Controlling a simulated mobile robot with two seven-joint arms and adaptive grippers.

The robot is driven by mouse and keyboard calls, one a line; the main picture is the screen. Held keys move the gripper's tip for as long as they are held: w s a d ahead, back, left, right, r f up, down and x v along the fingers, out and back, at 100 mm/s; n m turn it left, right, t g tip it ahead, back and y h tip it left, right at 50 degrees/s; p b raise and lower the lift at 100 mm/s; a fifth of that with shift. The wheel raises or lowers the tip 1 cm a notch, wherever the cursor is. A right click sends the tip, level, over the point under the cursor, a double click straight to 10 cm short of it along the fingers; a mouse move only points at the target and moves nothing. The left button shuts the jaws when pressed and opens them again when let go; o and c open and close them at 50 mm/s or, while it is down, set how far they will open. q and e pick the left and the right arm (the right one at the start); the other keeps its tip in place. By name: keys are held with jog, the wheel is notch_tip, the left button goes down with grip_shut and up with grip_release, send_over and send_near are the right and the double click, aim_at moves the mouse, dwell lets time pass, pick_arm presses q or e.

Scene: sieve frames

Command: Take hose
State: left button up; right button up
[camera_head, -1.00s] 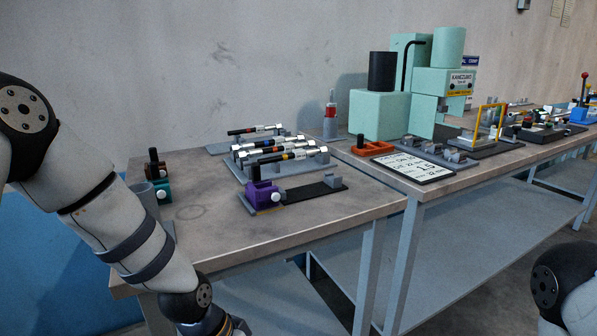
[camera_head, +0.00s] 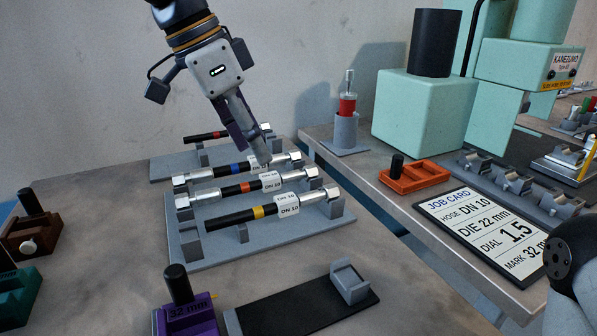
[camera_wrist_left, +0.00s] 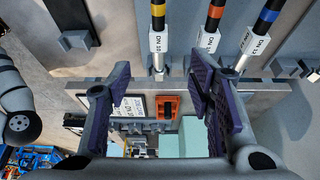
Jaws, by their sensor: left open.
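Three black hoses with silver end fittings and white tags lie side by side on a grey rack (camera_head: 190,252): yellow-banded (camera_head: 228,219) in front, orange-banded (camera_head: 228,192) in the middle, blue-banded (camera_head: 215,171) behind. The front tag seems to read DN 10. A red-banded hose (camera_head: 208,136) lies on a separate grey stand behind. My left gripper (camera_head: 258,150) is open above the rack, near the fittings at its back right. In the left wrist view its fingers (camera_wrist_left: 160,100) are spread with nothing between them; the hoses' tagged ends show beyond, at the top. My right gripper is out of view.
A job card (camera_head: 495,232) reads HOSE DN 10, DIE 22 mm, DIAL 1.5, MARK 32 mm. A purple 32 mm block (camera_head: 188,318) stands in front.

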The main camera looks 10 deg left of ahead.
pick_arm(q)
send_over(285, 198)
jog(key=s+a, duration=0.2)
notch_tip(285, 198, down, 6)
jog(key=shift+r, duration=0.2)
jog(key=x, duration=0.5)
jog(key=shift+w+f+b, duration=0.2)
jog(key=shift+w+b, duration=0.1)
jog(key=shift+w, duration=0.15)
jog(key=shift+r, duration=0.1)
jog(key=shift+c, duration=0.3)
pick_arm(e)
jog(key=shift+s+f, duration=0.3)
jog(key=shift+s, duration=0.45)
pick_arm(q)
grip_shut()
